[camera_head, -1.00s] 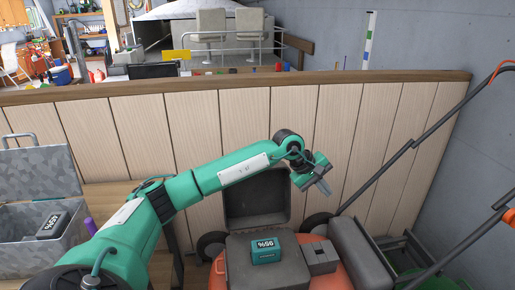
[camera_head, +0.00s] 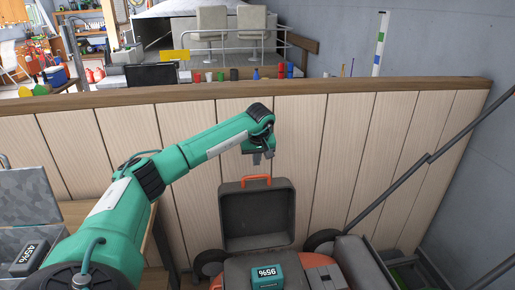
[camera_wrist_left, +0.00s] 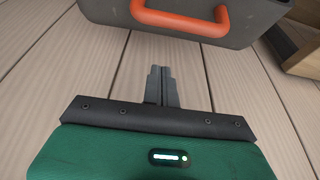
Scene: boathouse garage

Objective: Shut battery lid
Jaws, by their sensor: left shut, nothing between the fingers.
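The battery lid (camera_head: 258,216) is a dark grey, box-like cover that stands open and upright at the back of the orange mower. Its orange handle (camera_head: 257,181) is on its top edge; the handle also shows large in the left wrist view (camera_wrist_left: 180,22). A teal battery (camera_head: 267,276) marked 95% sits in the open bay in front of the lid. My left gripper (camera_head: 257,159) is shut and empty, just above the handle and apart from it, fingers pointing down. In the left wrist view its closed fingertips (camera_wrist_left: 160,73) are below the handle in the picture. My right gripper is not in view.
A plank wall (camera_head: 340,150) with a wooden top rail stands behind the lid. The mower's push bar (camera_head: 400,190) slants up at the right. At the left, a grey metal box (camera_head: 25,200) holds a battery (camera_head: 30,258) marked 45%.

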